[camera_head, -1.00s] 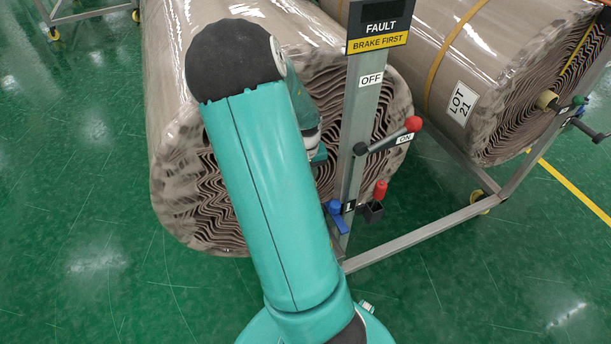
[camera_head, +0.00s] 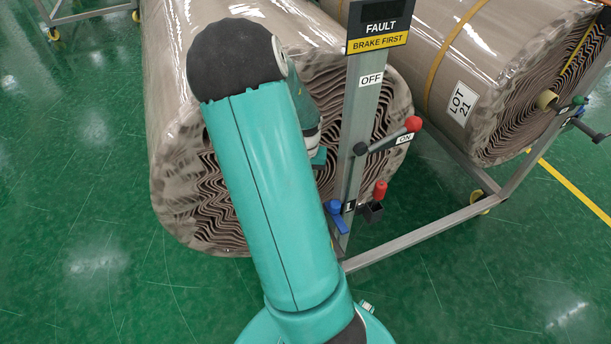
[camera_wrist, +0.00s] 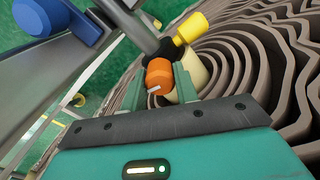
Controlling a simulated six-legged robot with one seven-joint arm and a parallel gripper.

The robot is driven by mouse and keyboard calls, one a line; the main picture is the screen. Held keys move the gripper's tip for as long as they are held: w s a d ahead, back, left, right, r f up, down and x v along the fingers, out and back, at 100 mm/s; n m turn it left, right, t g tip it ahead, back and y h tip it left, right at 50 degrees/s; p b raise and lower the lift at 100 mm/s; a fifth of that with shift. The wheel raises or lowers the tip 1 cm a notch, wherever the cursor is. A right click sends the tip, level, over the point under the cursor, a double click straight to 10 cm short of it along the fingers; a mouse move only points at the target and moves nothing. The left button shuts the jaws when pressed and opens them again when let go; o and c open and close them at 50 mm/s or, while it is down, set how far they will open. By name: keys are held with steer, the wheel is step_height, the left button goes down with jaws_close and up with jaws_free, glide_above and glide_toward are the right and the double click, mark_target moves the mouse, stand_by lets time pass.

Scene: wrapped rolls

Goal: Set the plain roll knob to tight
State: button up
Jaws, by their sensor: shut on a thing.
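The plain roll (camera_head: 175,120) is a large brown wrapped roll with no lot label in sight, at the left of the head view. Its layered end shows in the wrist view (camera_wrist: 285,75). My gripper (camera_wrist: 160,92) is shut on the orange knob, one finger on each side. In the head view my arm hides the knob and most of the gripper. I cannot read any marking for tight.
A grey post (camera_head: 358,150) carries a FAULT / BRAKE FIRST sign (camera_head: 378,42), a red-tipped lever (camera_head: 413,124) at ON, and small blue (camera_head: 334,207) and red (camera_head: 380,190) handles. A second roll (camera_head: 480,60) labelled LOT 21 lies at the right. Green floor is open in front.

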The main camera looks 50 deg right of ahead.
steer(key=o, duration=1)
steer(key=shift+r, duration=0.15)
step_height(320, 180, up, 14)
steer(key=shift+f, duration=0.2)
